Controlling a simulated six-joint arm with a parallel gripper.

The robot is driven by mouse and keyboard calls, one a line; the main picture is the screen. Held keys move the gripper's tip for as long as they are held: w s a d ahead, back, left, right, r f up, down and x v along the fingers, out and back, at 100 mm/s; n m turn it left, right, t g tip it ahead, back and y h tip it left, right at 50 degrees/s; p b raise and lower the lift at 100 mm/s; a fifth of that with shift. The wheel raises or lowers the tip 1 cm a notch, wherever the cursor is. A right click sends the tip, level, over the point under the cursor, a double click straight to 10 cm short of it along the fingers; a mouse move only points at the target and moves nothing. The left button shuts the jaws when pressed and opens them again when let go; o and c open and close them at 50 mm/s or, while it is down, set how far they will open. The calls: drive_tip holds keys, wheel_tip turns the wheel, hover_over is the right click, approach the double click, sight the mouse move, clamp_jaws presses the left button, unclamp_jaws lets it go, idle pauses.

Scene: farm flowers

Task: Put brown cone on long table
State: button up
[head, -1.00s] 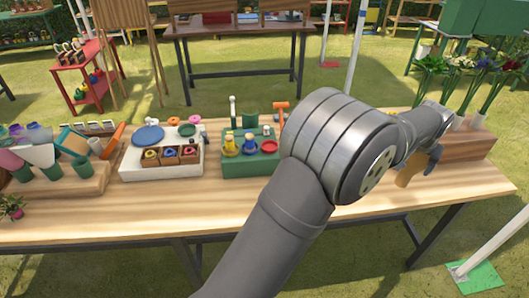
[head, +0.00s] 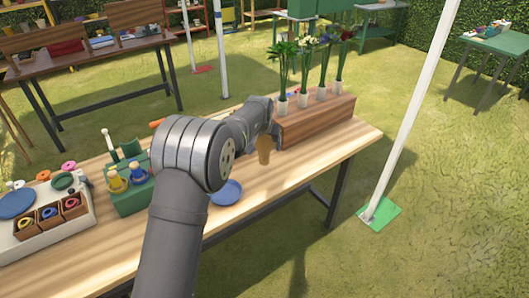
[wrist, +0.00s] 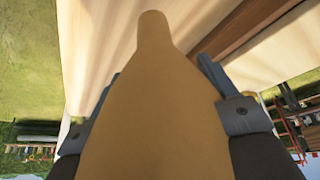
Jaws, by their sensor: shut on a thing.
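The brown cone (head: 263,148) is held in my gripper (head: 270,133) at the front left of the wooden flower box, in front of the long table's surface in the head view. It looks roughly upright, and I cannot tell how high it is above the table. In the wrist view the cone (wrist: 150,100) fills the middle, with the gripper fingers (wrist: 165,98) on both sides of it. The long table (head: 258,188) has a light wooden top. My forearm hides part of its middle.
A blue plate (head: 227,192) lies on the table left of the cone. A wooden box (head: 320,120) with several flowers in white vases stands right. A green stand (head: 132,198) and a white stand (head: 52,240) sit left. A white pole (head: 415,110) rises beyond the right end.

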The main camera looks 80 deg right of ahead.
sight(265, 152)
drive_tip(key=shift+f, duration=1.95)
drive_tip(key=shift+f, duration=0.2)
drive_tip(key=o, duration=1)
drive_tip(key=shift+c, duration=0.2)
drive_tip(key=shift+r, duration=0.1)
drive_tip(key=shift+r, duration=0.25)
drive_tip(key=v, duration=1.1)
drive_tip(key=shift+a+r, duration=0.15)
drive_tip(key=shift+r, duration=0.2)
drive_tip(key=shift+f, duration=0.1)
